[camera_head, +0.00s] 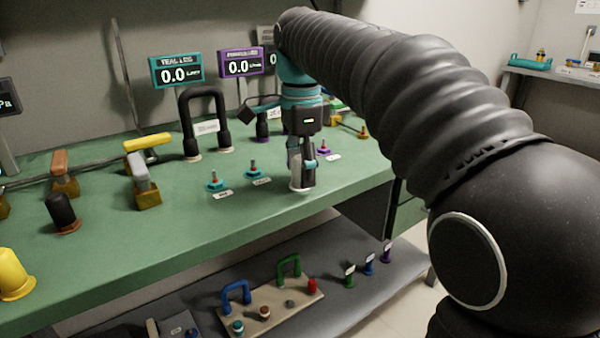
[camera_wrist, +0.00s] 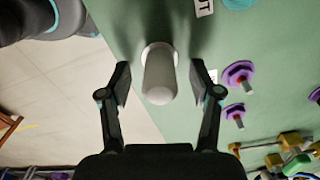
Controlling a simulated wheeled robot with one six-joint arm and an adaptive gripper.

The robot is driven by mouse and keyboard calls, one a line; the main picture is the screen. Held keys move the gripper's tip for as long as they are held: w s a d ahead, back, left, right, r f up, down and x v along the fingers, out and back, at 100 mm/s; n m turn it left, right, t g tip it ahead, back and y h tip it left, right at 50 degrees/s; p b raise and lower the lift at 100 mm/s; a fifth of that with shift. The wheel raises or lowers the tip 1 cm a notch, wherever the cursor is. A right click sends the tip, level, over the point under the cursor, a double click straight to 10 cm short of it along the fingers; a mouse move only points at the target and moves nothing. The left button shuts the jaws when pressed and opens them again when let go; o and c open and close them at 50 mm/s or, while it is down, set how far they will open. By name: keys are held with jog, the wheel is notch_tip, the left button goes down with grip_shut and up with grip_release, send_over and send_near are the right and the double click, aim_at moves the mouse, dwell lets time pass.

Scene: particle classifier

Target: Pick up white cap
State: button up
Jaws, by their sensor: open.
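The white cap (camera_wrist: 159,82) stands on the green bench near its edge, centred between my gripper's fingers in the wrist view. It has a pale rounded body and a wider white rim at its base. My gripper (camera_wrist: 160,85) is open, with one black finger on each side of the cap and a gap visible on both sides. In the head view my gripper (camera_head: 301,183) points down at the bench's front edge. There the fingers mostly hide the cap, and only a pale part (camera_head: 294,187) shows at the bench surface.
The green bench (camera_head: 240,220) carries two teal valves (camera_head: 215,182) left of my gripper and a purple valve (camera_head: 323,148) behind it. A black U-shaped pipe (camera_head: 203,110) stands at the back. A lower shelf (camera_head: 345,298) holds a board with coloured handles.

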jog(key=c, duration=1.1)
jog(key=r, duration=0.2)
jog(key=d+r+p, duration=0.1)
jog(key=r, duration=0.1)
jog(key=shift+s+r, duration=0.15)
jog(key=shift+r, duration=0.25)
jog(key=s+d+r, duration=0.1)
jog(key=d+r, duration=0.1)
jog(key=d, duration=0.1)
jog(key=s+d+r, duration=0.1)
jog(key=d+r, duration=0.1)
jog(key=d, duration=0.1)
jog(key=s+d+r+p, duration=0.1)
jog(key=d+r, duration=0.1)
jog(key=d, duration=0.2)
jog(key=shift+s+r, duration=0.1)
jog(key=shift+s, duration=0.25)
